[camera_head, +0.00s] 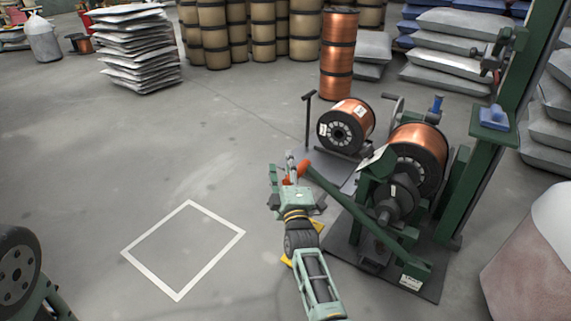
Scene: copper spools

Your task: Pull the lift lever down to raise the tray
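The lift lever (365,217) is a long green bar on the green machine. It slopes up and left from its low pivot end to an orange-red grip (302,168). My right gripper (286,175) is at this grip, with its fingers pointing away from me beside and partly over it. Whether the fingers are closed around the grip cannot be told. A flat dark tray (328,170) lies low at the floor left of the machine, with a copper spool (352,118) at its back. My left gripper is out of view.
A larger copper spool (418,150) sits in the green machine (460,190). Sacks (137,45), drums (212,35) and a copper stack (337,55) stand at the back. A white square (152,272) marks clear floor at the left.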

